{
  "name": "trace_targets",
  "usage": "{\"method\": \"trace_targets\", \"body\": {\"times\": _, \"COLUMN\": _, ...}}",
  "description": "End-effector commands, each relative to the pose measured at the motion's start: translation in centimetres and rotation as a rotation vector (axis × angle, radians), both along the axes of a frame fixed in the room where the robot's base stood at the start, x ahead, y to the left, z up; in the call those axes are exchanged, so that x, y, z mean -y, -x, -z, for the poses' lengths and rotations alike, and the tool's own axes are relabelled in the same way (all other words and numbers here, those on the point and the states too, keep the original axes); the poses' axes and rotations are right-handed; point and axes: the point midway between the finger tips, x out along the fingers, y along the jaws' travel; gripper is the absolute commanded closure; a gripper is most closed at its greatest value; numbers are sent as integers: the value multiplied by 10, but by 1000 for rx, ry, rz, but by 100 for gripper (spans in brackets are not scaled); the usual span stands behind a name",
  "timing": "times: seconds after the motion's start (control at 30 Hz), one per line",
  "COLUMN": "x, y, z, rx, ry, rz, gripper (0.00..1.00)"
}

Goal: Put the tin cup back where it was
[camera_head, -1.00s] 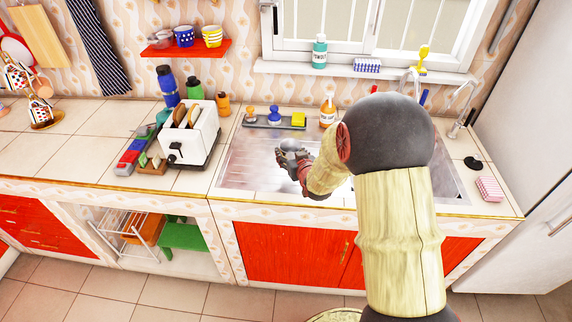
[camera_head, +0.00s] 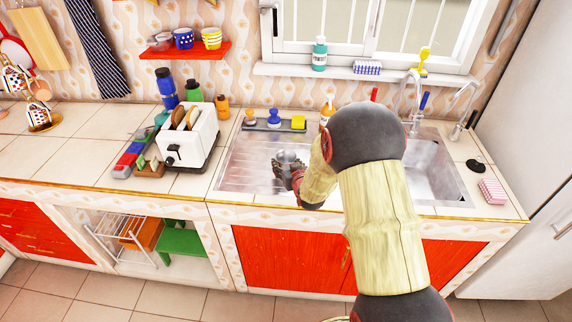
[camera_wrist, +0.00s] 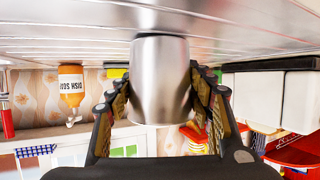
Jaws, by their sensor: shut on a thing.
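The tin cup (camera_wrist: 160,85) is a plain silver cup between the two fingers of my gripper (camera_wrist: 158,95) in the wrist view, which appears upside down. My gripper is shut on it, one finger on each side. In the head view the tin cup (camera_head: 288,157) is small and grey, held by my gripper (camera_head: 287,168) over the steel drainboard left of the sink basin. I cannot tell whether the cup touches the steel. My arm hides part of the sink area.
A red shelf (camera_head: 187,52) on the wall holds cups. A white toaster (camera_head: 188,142) stands left of the sink. A grey tray (camera_head: 275,125) with a yellow sponge (camera_head: 298,122) lies behind the drainboard. The sink basin (camera_head: 432,170) is at right, with a dish soap bottle (camera_wrist: 71,88) nearby.

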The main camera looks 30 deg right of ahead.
Motion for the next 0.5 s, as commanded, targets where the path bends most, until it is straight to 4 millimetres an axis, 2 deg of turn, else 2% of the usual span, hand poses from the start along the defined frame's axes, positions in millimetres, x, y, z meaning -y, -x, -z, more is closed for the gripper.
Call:
{"method": "trace_targets", "body": {"times": 0.33, "x": 0, "y": 0, "z": 1, "rx": 0, "ry": 0, "rz": 0, "gripper": 30}}
{"method": "trace_targets", "body": {"times": 0.5, "x": 0, "y": 0, "z": 1, "rx": 0, "ry": 0, "rz": 0, "gripper": 30}}
